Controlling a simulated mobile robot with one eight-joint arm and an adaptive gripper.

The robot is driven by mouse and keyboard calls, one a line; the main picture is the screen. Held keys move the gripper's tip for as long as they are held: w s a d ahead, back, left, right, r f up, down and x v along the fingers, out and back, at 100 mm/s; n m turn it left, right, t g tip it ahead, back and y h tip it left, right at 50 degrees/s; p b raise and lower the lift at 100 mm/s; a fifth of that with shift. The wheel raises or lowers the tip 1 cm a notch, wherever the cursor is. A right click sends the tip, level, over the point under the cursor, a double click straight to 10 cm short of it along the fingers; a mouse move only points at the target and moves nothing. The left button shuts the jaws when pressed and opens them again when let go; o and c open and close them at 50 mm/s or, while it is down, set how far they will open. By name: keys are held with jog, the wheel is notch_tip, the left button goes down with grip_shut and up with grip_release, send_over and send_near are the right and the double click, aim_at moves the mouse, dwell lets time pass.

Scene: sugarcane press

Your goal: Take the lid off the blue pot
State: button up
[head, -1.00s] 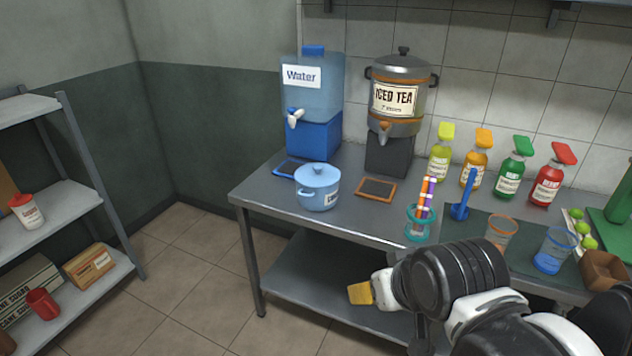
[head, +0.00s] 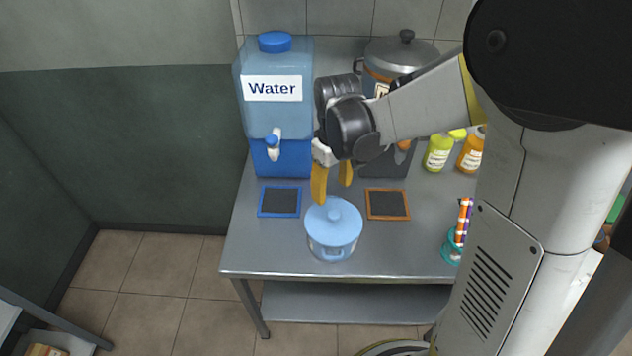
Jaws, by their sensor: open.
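The blue pot (head: 333,249) stands upright on the metal table in the head view, left of the picture's centre line of the arm. Its light blue lid (head: 318,219) is on it, with a round knob (head: 334,213) on top. My gripper (head: 331,190) is open, its two yellow fingers pointing down just above and behind the lid. The fingers look empty. Whether a fingertip touches the lid, I cannot tell.
The blue water dispenser (head: 273,100) stands behind on the left, the iced tea urn (head: 400,58) behind on the right, partly hidden by my arm. Two drip trays lie behind the pot.

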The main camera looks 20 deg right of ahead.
jog(key=b, duration=0.1)
send_over(334, 213)
notch_tip(334, 213, down, 4)
jog(key=shift+a+f, duration=0.1)
jog(key=shift+f, duration=0.1)
notch_tip(334, 213, down, 6)
jog(key=b, duration=0.2)
jog(key=shift+r+b, duration=0.1)
jog(key=shift+b, duration=0.2)
jog(key=shift+s+r, duration=0.1)
grip_shut()
